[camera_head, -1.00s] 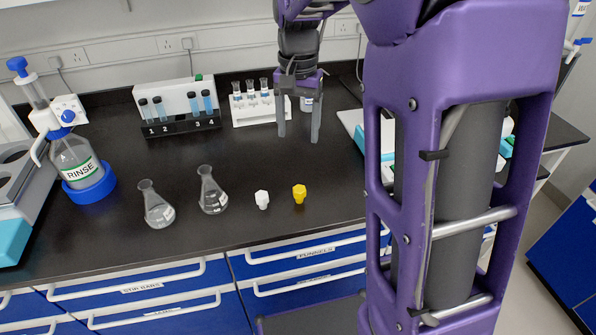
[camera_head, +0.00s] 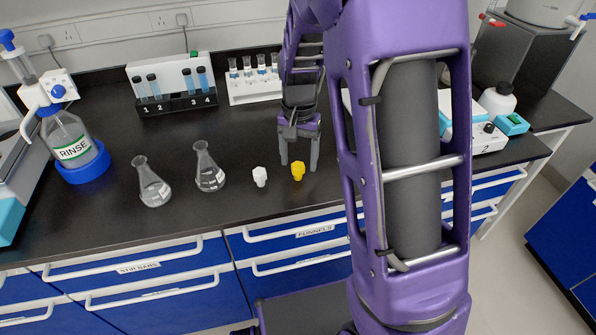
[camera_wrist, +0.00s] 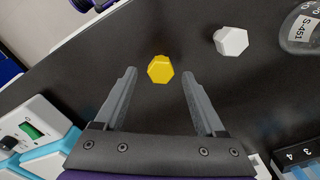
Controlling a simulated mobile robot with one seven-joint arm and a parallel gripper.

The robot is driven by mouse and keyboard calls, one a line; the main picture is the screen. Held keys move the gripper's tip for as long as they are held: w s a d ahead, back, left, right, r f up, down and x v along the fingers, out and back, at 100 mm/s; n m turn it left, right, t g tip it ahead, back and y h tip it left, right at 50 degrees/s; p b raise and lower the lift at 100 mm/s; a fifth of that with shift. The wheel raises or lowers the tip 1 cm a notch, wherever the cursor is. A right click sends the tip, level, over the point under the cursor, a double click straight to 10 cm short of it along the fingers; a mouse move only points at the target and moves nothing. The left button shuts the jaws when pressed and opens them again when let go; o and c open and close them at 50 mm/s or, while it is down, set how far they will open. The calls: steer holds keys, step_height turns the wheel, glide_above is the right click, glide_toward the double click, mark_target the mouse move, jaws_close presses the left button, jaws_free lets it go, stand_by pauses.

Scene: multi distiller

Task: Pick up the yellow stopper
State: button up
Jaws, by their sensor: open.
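The yellow stopper (camera_head: 298,171) stands on the black bench near its front edge, just right of a white stopper (camera_head: 260,176). My gripper (camera_head: 299,163) points down over the bench, close to the yellow stopper in the head view. In the wrist view the gripper (camera_wrist: 159,84) is open, and the yellow stopper (camera_wrist: 160,69) shows between and slightly beyond the fingertips. No contact is visible. The white stopper (camera_wrist: 231,41) lies outside the fingers, up and to the right.
Two glass flasks (camera_head: 208,168) (camera_head: 151,183) stand left of the stoppers. A rinse bottle (camera_head: 72,145) is at far left. Vial racks (camera_head: 178,104) (camera_head: 237,91) stand at the back. Drawers (camera_head: 290,235) line the front below the bench edge.

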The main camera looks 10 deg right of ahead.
steer(key=shift+f, duration=0.95)
steer(key=shift+c, duration=0.2)
jaws_close()
